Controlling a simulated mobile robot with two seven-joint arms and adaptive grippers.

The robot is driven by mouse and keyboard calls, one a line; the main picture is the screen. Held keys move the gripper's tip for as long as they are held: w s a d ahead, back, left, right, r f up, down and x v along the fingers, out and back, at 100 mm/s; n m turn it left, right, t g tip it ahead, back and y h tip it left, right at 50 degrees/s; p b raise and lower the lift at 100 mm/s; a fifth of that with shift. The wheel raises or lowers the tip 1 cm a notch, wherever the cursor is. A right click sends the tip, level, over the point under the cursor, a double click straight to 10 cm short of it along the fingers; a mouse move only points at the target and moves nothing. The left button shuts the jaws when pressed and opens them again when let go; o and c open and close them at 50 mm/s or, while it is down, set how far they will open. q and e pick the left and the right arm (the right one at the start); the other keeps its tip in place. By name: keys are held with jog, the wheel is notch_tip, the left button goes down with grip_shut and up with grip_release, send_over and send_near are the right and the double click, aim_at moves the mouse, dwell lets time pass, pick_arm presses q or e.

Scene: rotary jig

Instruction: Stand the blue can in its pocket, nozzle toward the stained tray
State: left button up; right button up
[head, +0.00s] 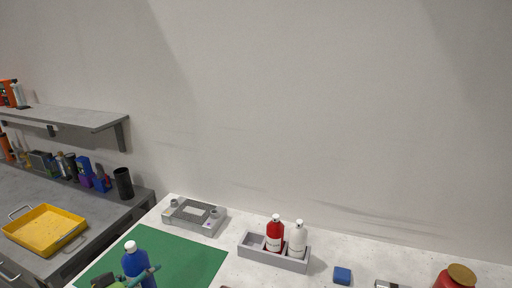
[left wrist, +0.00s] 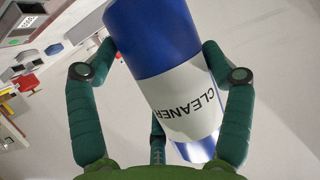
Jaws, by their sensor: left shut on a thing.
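The blue can (head: 136,264) has a white cap and stands roughly upright over the green mat in the head view; I cannot tell which way its nozzle points. My left gripper (head: 130,279) is shut on it. A yellow tray (head: 45,247) is on the left counter; I cannot make out stains. My right gripper is out of view.
A grey fixture (head: 194,217) stands behind the green mat (head: 190,258). Several bottles and a black cup (head: 123,183) line the left counter, below a shelf (head: 70,118).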

pick_arm(q)
jog(key=s+d+r+m+g+h+b, duration=0.2)
jog(key=s+d+m+h, duration=0.1)
jog(key=s, duration=0.3)
jog(key=s+d+r+m+g+h+b, duration=0.2)
jog(key=s+d+m+h, duration=0.1)
jog(key=s+d, duration=0.3)
jog(key=shift+s+m+g, duration=0.3)
jog(key=shift+s+m, duration=0.1)
jog(key=shift+s, duration=0.05)
jog(key=shift+d+h, duration=0.15)
jog(key=shift+h, duration=0.15)
